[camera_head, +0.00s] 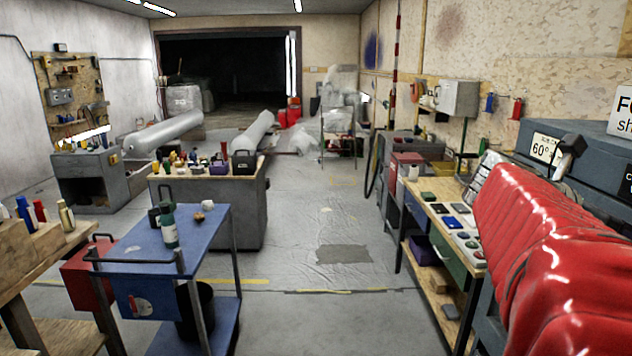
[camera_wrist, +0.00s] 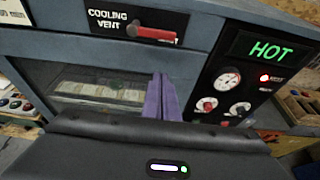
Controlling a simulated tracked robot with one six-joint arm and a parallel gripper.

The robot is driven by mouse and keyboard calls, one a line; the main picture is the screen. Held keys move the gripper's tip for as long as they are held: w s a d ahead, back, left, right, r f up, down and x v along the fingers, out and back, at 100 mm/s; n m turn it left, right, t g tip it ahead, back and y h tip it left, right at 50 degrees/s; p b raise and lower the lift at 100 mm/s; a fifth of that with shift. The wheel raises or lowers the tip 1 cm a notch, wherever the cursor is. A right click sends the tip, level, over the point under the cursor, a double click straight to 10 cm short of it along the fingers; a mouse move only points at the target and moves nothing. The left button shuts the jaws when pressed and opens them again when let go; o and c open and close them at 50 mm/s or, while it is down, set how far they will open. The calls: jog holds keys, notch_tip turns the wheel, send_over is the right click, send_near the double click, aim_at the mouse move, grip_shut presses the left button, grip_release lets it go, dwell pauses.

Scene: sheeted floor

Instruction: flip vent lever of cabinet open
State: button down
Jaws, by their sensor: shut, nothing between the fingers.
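The cabinet (camera_wrist: 204,60) fills much of the wrist view, with a grey-blue front and a window. Its red vent lever (camera_wrist: 154,34) sits at the top, right of the words COOLING VENT, and lies nearly level across the picture. My gripper (camera_wrist: 161,76) shows as two purple fingers side by side, shut and empty. The fingertips are below the lever in the picture, in front of the window, and look apart from the lever. In the head view, the cabinet (camera_head: 590,150) is at the right edge; the lever cannot be made out there.
A black panel (camera_wrist: 252,75) with a green HOT display, a gauge and knobs is right of the window. A workbench (camera_head: 440,225) with small items runs along the right wall. A blue cart (camera_head: 190,240) stands left of the clear floor aisle (camera_head: 330,225).

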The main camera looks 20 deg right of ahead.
jog(key=s+d, duration=0.3)
jog(key=d, duration=0.5)
jog(key=shift+s+r, duration=0.25)
jog(key=shift+r, duration=0.2)
dwell(0.3)
